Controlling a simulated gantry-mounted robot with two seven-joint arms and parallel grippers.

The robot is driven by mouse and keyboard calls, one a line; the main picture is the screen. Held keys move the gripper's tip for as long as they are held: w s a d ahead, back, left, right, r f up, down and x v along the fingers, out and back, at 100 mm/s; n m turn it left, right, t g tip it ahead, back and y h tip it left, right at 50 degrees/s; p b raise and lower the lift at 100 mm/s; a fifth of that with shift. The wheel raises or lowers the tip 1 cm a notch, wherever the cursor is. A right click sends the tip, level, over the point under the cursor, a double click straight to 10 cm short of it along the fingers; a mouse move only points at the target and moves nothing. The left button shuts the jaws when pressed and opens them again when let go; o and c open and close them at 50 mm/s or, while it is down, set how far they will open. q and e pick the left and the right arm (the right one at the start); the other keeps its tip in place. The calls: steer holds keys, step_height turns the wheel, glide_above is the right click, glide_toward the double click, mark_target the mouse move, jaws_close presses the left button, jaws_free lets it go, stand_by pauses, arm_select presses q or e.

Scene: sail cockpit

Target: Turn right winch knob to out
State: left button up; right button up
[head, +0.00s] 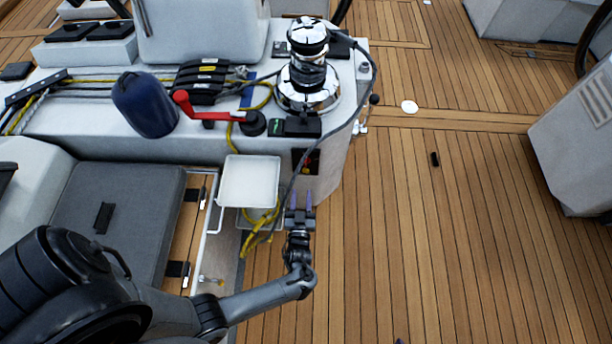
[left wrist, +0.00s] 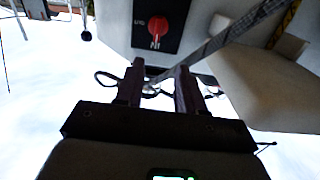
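The winch knob (left wrist: 155,29) is red and sits on a black panel (left wrist: 139,41) on the pale console side. White lettering is beside and below it in the left wrist view; the side lettering seems to read OUT. In the head view the panel (head: 298,155) is small and dark below the winch, and the knob's pointing direction is unclear there. My left gripper (head: 301,203) is open and empty, a short way below the panel and apart from it. Its two fingers (left wrist: 160,88) are apart in the left wrist view, with the knob beyond them. My right gripper is not in view.
A grey rope (head: 371,88) hangs from the chrome winch (head: 308,85) past the panel; it crosses behind my fingers in the left wrist view. A white tray (head: 249,181) is left of the gripper. A red-handled lever (head: 208,113) is on the console top. The wooden deck (head: 450,250) is open to the right.

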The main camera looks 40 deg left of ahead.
mark_target(305, 164)
arm_select(q)
steer(key=b+x, duration=0.2)
steer(key=x, duration=0.9)
steer(key=shift+w+f, duration=0.2)
steer(key=shift+w, duration=0.15)
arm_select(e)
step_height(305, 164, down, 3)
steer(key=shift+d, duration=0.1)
arm_select(q)
jaws_close()
